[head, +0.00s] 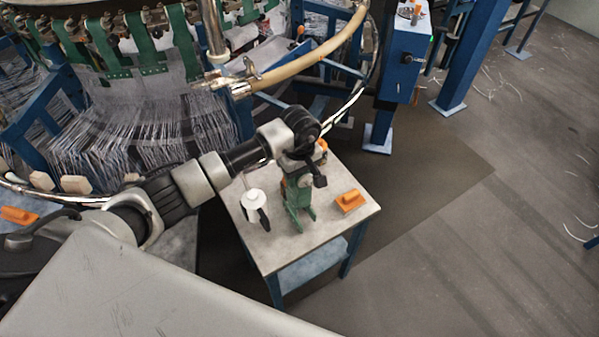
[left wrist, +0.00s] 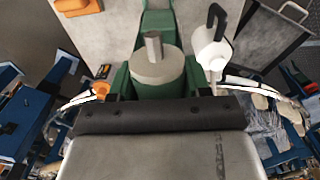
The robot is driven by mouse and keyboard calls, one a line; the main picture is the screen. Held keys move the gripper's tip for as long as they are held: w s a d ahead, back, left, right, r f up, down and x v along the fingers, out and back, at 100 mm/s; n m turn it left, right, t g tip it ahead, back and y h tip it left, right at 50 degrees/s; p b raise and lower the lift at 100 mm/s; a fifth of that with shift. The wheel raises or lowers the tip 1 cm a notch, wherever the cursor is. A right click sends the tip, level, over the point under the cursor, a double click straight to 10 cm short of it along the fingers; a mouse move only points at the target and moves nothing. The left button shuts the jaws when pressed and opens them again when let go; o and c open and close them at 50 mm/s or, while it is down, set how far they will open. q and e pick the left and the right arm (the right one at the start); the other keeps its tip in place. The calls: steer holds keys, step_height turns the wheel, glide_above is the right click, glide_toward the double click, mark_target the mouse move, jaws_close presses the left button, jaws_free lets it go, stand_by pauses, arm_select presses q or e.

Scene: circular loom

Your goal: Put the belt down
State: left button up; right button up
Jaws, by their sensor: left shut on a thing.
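My left gripper (head: 304,176) points down over a small grey-topped table. It is shut on a green part (head: 297,197) with narrow prongs at its lower end. In the left wrist view this green part (left wrist: 155,24) carries a grey cylinder (left wrist: 158,68) with a short post. No loose strip shows as a belt; I cannot tell whether this green part is what the task calls the belt. Its lower end is at or just above the tabletop; I cannot tell whether it touches. My fingertips are largely hidden in the left wrist view. My right gripper is not in view.
The small table (head: 275,257) also bears a white item with a black handle (head: 254,202) on the left and an orange block (head: 349,201) on the right. Its front area is bare. The loom (head: 150,130), with hanging threads, stands behind and left. Open floor lies right.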

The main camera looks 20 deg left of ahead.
arm_select(q)
steer(key=o, duration=1.1)
steer(key=shift+c, duration=0.2)
steer(key=shift+r, duration=0.1)
